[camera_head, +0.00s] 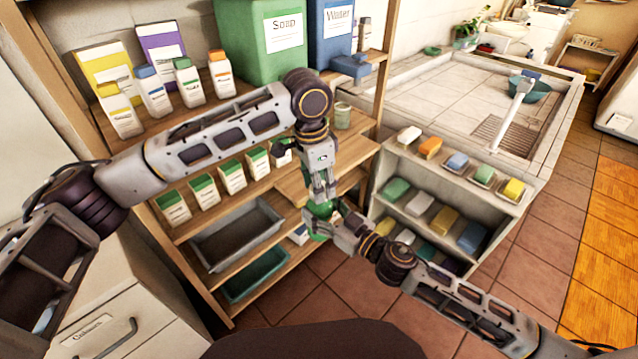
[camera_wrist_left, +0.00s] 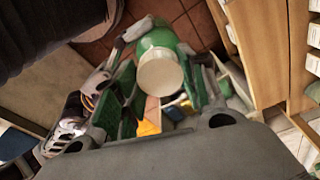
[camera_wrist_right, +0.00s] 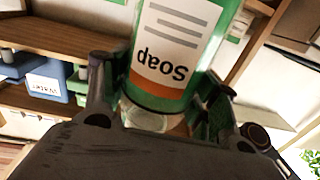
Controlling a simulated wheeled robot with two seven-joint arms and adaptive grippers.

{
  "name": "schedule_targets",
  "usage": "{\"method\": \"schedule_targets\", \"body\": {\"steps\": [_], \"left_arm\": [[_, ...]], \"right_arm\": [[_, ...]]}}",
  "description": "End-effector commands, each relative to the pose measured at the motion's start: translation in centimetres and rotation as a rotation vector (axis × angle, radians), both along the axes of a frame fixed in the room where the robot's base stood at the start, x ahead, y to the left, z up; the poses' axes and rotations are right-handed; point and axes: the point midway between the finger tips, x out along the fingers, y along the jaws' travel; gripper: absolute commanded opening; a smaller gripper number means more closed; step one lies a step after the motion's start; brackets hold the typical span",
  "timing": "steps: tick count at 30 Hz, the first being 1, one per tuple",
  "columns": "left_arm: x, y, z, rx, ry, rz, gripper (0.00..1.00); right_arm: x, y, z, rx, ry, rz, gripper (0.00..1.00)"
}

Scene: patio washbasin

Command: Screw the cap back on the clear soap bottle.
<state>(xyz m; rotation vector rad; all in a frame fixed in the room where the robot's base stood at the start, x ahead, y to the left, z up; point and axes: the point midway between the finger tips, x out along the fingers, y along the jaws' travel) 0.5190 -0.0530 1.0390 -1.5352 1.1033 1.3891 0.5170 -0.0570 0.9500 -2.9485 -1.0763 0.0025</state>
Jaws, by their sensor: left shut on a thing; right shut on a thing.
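The soap bottle (camera_wrist_right: 180,45) has a green and white label with an orange band and a clear end. My right gripper (camera_wrist_right: 160,105) is shut around its body; in the head view the bottle (camera_head: 319,212) is a small green patch between both grippers. My left gripper (camera_head: 322,196) is above it, pointing down. The pale cream cap (camera_wrist_left: 160,73) lies between the left fingers, in line with the green bottle body (camera_wrist_left: 157,40) behind it. My left gripper is shut on the cap. I cannot tell whether the cap touches the bottle's neck or how far it is threaded.
A wooden shelf (camera_head: 250,182) with cartons and small bottles stands left of the grippers. Green (camera_head: 262,40) and blue (camera_head: 333,30) containers stand on top. A low rack (camera_head: 470,200) of soap bars and a washbasin (camera_head: 450,90) are at right. Tiled floor is open in front.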

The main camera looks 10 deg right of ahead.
Motion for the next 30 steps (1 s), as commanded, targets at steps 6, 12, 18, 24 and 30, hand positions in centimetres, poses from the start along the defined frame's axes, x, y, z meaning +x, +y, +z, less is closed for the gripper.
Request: {"method": "schedule_targets", "body": {"steps": [6,12,18,24,30], "left_arm": [[0.08,0.06,0.01,0.001,0.0,-0.164,0.35],[0.18,0.07,0.04,-0.001,0.0,-0.316,0.35],[0.22,0.12,-0.01,0.001,0.002,-0.47,0.35],[0.3,0.1,-0.01,0.0,0.001,-0.624,0.35],[0.34,0.09,0.02,0.0,0.001,-0.78,0.35]], "right_arm": [[0.01,-0.02,0.06,0.001,-0.001,0.0,0.0],[0.01,-0.02,0.06,0.001,-0.001,0.0,0.0],[0.01,-0.02,0.05,0.001,-0.001,0.0,0.0],[0.01,-0.02,0.05,0.001,-0.001,0.0,0.0],[0.01,-0.02,0.05,0.001,-0.001,0.0,0.0]]}}
